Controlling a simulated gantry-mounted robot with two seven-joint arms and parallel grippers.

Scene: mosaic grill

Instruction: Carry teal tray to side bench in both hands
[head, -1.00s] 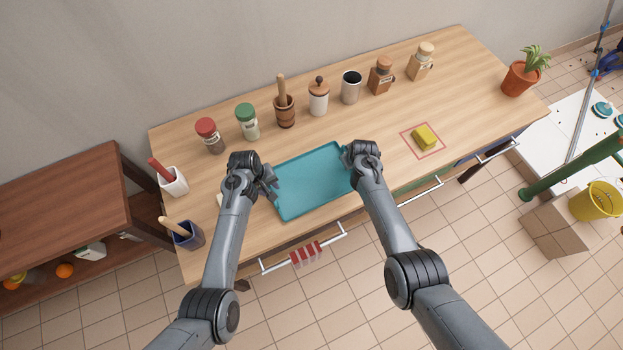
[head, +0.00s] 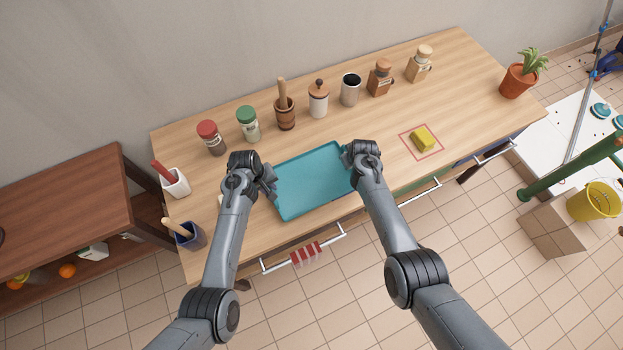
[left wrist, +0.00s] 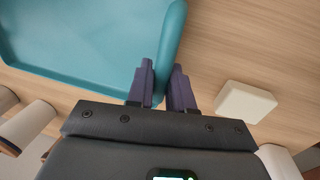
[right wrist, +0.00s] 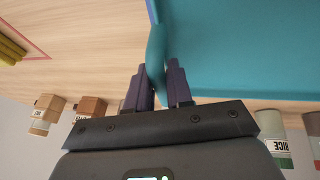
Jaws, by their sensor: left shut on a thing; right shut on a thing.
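The teal tray (head: 312,182) is a shallow, empty rectangle over the front middle of the wooden counter, between my two grippers. My left gripper (head: 269,184) is shut on its left rim; the left wrist view shows the tray wall (left wrist: 170,45) between the fingers (left wrist: 160,85). My right gripper (head: 350,160) is shut on its right rim; the right wrist view shows the rim (right wrist: 156,55) between the fingers (right wrist: 160,85). I cannot tell whether the tray touches the counter. A lower brown wooden bench (head: 60,195) stands at the left, apart from the counter.
Several jars and a mortar (head: 285,112) line the counter's back. A yellow sponge (head: 423,138) lies in a red square at right. A white holder (head: 175,183) and a blue holder (head: 190,237) are at the left edge. A white block (left wrist: 246,101) lies near my left gripper.

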